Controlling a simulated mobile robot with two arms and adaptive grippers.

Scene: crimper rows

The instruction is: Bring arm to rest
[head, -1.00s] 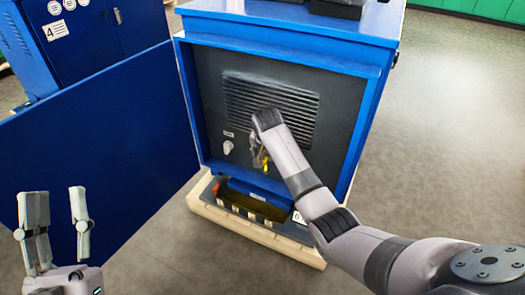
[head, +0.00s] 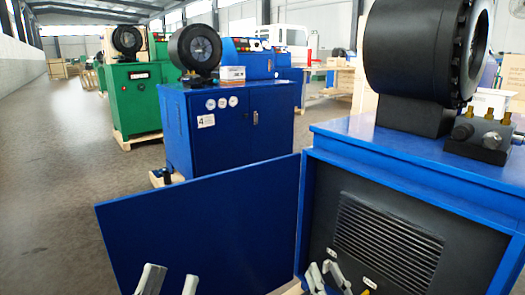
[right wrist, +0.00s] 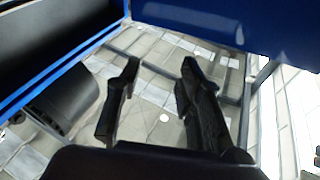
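My left gripper (head: 168,282) shows at the bottom edge of the head view, with its two grey fingers apart and nothing between them. My right gripper (head: 326,276) is at the bottom of the head view, in front of the dark panel of the blue cabinet (head: 420,165). Its fingers point upward. In the right wrist view, the dark fingers of the right gripper (right wrist: 155,88) stand apart with nothing between them, against the bright ceiling. Most of both arms is below the head view.
A blue door panel (head: 200,235) stands open left of the cabinet. A black crimper head (head: 415,60) and a brass-fitted valve block (head: 483,138) sit on top. Another blue machine (head: 225,130) and a green one (head: 135,100) stand behind. Open floor (head: 60,180) lies at the left.

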